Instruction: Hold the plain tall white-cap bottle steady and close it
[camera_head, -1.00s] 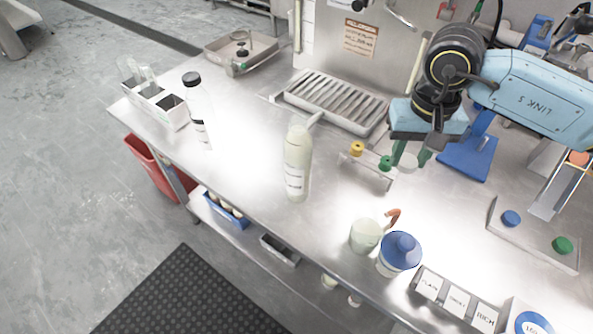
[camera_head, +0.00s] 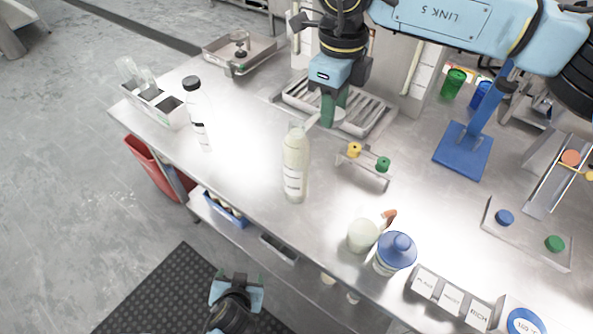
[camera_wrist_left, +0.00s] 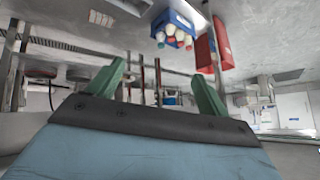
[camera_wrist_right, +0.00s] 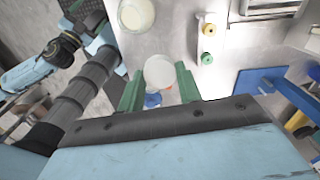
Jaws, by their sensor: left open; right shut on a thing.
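The plain tall bottle (camera_head: 295,170) is pale, has a small label and stands upright near the table's front edge. No cap shows clearly on its narrow neck. My right gripper (camera_head: 334,108) is shut on a white cap (camera_head: 339,116), held level above the table, behind and right of the bottle's neck and apart from it. The cap also shows between the green fingers in the right wrist view (camera_wrist_right: 159,71). My left gripper (camera_head: 237,276) is open and empty, low in front of the table, over the dark floor mat. Its spread fingers show in the left wrist view (camera_wrist_left: 160,88).
A black-capped bottle (camera_head: 196,115) stands left. The slotted drip tray (camera_head: 372,122) lies behind. A small rack (camera_head: 362,172) with yellow and green knobs is right of the bottle. A blue crate (camera_wrist_left: 175,24) is below the table.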

